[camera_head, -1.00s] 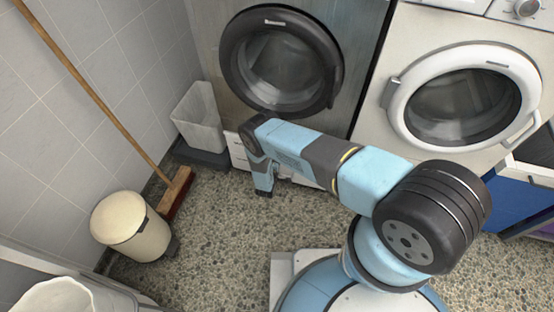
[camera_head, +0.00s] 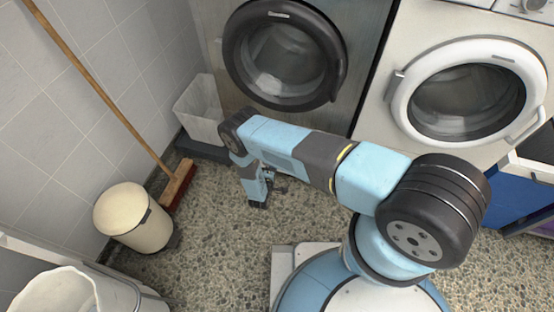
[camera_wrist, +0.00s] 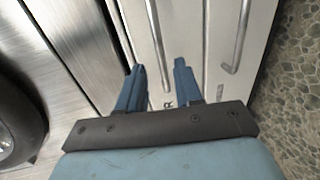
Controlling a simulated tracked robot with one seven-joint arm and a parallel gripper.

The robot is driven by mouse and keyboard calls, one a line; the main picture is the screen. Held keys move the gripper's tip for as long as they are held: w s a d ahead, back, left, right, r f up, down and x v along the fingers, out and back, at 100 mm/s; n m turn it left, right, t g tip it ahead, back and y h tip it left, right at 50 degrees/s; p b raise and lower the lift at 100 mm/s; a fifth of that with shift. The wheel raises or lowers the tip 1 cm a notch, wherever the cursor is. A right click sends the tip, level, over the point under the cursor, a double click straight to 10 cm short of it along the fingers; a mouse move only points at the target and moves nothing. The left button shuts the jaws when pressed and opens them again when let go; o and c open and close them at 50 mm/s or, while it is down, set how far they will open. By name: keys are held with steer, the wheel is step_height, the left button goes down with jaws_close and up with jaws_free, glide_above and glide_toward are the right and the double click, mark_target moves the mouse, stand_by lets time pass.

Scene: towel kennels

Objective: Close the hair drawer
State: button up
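White drawer fronts (camera_wrist: 190,40) with metal bar handles (camera_wrist: 241,35) show in the wrist view, low beside the dark machine. A letter like an R shows on the front between my fingers; the rest of that label is hidden, so I cannot tell for sure which one is the hair drawer or how far it is out. My gripper (camera_wrist: 160,72) is open, its two blue fingers apart with nothing held, over the drawer fronts. In the head view my gripper (camera_head: 264,190) is low, near the floor, and my arm hides the drawers.
A dark front-loading washer (camera_head: 283,58) and a white one (camera_head: 468,92) stand behind. A pale bin (camera_head: 201,112), a broom (camera_head: 178,186), a cream pedal bin (camera_head: 133,217) and a white basket (camera_head: 70,290) are at left. Speckled floor (camera_head: 225,235) around my gripper is clear.

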steer(key=v, duration=0.3)
steer(key=shift+s, duration=0.2)
stand_by(0.4)
